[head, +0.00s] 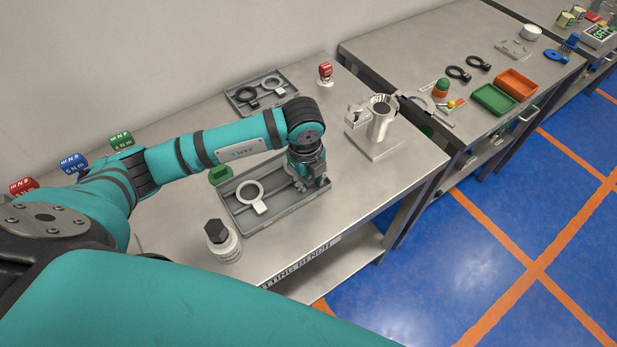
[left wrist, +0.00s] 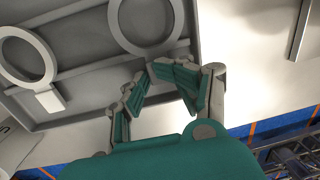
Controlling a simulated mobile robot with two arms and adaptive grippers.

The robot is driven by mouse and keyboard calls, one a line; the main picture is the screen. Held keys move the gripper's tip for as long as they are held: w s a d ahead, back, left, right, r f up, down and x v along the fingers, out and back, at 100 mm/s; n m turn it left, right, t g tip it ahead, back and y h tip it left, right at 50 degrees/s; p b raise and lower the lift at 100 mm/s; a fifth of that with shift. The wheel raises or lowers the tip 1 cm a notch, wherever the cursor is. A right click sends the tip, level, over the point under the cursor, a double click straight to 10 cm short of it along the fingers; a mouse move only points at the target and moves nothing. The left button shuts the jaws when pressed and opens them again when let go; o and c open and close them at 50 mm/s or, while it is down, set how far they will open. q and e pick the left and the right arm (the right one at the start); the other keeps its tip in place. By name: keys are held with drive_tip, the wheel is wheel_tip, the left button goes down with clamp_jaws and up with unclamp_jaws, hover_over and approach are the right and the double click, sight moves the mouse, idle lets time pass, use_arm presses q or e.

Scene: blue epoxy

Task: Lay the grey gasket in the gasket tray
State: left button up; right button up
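The grey gasket (left wrist: 118,22), a ring with a grip tab, shows in the left wrist view at my left gripper (left wrist: 167,68). The fingers close on its tab side, and the ring overlaps the tray's wall, seemingly above the tray. The gasket tray (head: 242,230) is a grey tray at the bench's front; it also shows in the left wrist view (left wrist: 85,107). A paler ring with a tab (head: 243,186) lies in its left part. In the head view my left gripper (head: 310,185) points down at the tray's right part and hides the held gasket. My right gripper is out of view.
A rear grey tray (head: 240,112) holds a black ring (head: 246,96) and a grey ring (head: 275,85).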

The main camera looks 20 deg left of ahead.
use_arm(q)
drive_tip(key=o, duration=0.5)
drive_tip(key=r+p, duration=0.2)
drive_tip(key=r, duration=0.1)
drive_tip(key=r+p, duration=0.2)
drive_tip(key=shift+s, duration=0.3)
drive_tip(key=r, duration=0.8)
drive_tip(key=s+r, duration=0.1)
drive_tip(key=r, duration=0.3)
drive_tip(key=shift+s, duration=0.1)
